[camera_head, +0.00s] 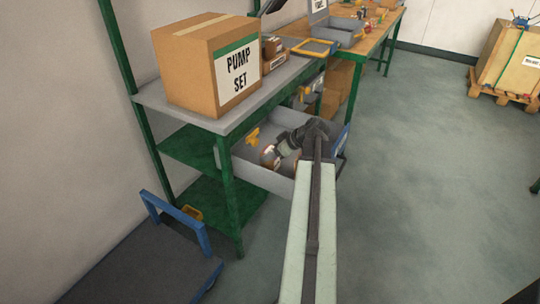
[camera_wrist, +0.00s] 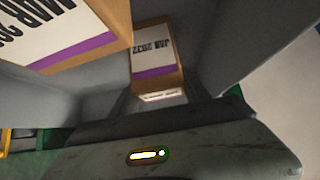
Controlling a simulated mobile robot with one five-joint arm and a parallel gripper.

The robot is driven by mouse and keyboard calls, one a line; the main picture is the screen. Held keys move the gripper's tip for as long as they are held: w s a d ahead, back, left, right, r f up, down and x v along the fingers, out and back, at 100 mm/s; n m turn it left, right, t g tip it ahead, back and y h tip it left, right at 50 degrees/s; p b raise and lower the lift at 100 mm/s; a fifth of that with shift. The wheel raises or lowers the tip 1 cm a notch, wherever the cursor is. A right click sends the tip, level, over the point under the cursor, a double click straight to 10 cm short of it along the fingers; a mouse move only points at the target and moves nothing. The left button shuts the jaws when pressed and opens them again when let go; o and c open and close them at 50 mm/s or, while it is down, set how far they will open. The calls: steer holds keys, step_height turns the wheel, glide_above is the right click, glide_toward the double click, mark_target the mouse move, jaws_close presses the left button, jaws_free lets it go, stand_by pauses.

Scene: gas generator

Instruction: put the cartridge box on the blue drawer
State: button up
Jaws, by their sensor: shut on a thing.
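My gripper (camera_head: 277,152) is over the inside of an open grey drawer (camera_head: 262,178) below the bench top. A blue panel (camera_head: 344,139) shows at the drawer's right end. In the wrist view, a brown cartridge box (camera_wrist: 158,45) with a white label reading "JAN 2032" and a purple stripe is straight ahead of my gripper, which appears shut on it. Its fingertips are hard to make out. A second, similar box (camera_wrist: 75,35) labelled "MAR 20.." is at upper left, partly cut off. In the head view, a small brown and white thing (camera_head: 267,156) shows at my gripper's tip.
A yellow item (camera_head: 253,135) lies in the drawer. A large "PUMP SET" carton (camera_head: 205,65) stands on the bench above. Green shelf legs (camera_head: 231,195) and a blue-handled cart (camera_head: 135,275) are near.

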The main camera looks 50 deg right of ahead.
steer(key=o, duration=1.5)
steer(key=p+v, duration=0.9)
steer(key=v, duration=0.3)
steer(key=shift+r, duration=0.2)
